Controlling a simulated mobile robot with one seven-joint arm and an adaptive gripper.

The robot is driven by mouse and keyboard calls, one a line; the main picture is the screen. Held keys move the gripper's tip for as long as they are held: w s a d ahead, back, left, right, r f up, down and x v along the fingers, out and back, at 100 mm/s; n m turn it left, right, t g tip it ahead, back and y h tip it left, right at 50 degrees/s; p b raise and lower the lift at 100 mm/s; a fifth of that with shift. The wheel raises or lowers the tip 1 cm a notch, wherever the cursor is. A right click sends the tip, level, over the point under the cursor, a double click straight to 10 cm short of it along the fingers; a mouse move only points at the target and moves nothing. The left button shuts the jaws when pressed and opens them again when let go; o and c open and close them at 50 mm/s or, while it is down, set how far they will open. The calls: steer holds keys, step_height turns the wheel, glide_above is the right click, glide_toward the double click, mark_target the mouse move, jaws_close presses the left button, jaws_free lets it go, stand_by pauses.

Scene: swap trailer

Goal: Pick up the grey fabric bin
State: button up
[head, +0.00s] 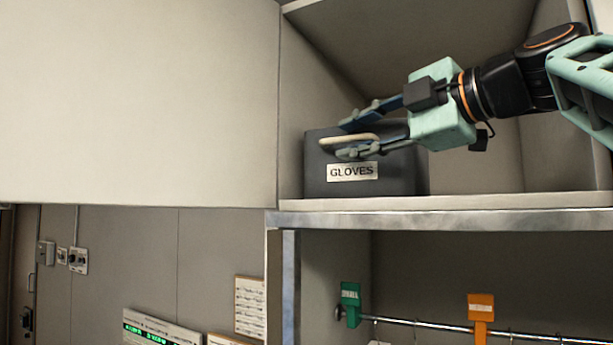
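The grey fabric bin (392,176) stands upright on the shelf, at the left end of an open compartment. It has a white label reading GLOVES (352,171) and a pale handle (345,141) on its front. My gripper (354,138) reaches in from the right, in front of the bin. Its fingers are apart, one above the handle and one along its lower edge. I see a gap between the upper finger and the handle. Whether the lower finger touches the handle I cannot tell. The fingers hide part of the bin's upper front.
The shelf board (480,201) has free room right of the bin. A large pale panel (140,100) borders the compartment on the left. Below the shelf, a green tag (350,300) and an orange tag (481,308) hang by a metal rail (430,325).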

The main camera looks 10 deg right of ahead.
steer(key=shift+x, duration=0.85)
steer(key=shift+s, duration=0.1)
steer(key=shift+c, duration=0.6)
jaws_close()
